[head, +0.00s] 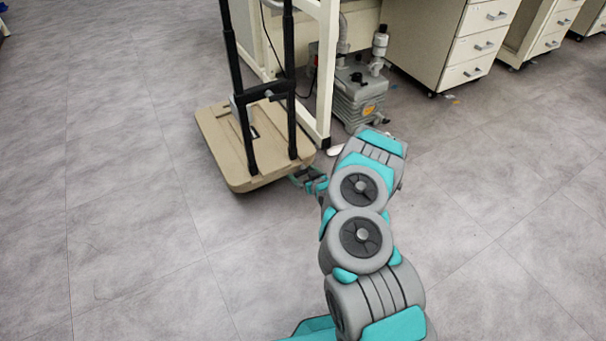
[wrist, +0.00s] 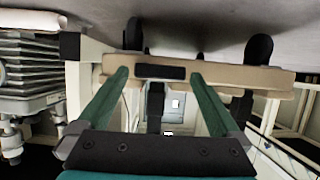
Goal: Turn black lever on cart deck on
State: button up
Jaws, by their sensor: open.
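The beige cart deck (head: 215,140) stands low on the floor left of centre, with a black upright handle frame (head: 235,70) rising from it. A small dark piece (head: 254,132) lies on the deck between the posts. In the wrist view, which is upside down, the deck's edge (wrist: 230,77) spans the picture and carries a flat black bar (wrist: 160,72). I cannot tell for sure if this bar is the lever. My gripper (head: 310,182) is low at the deck's right corner; its open green fingers (wrist: 160,78) point at the edge, either side of the bar. Contact is unclear.
A grey pump (head: 358,100) stands on the floor under the bench, beside a white bench leg (head: 326,70) close to the cart. White drawer cabinets (head: 465,45) line the back right. The floor left of the cart is clear.

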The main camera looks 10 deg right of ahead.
jog(key=c, duration=1.2)
jog(key=shift+c, duration=0.2)
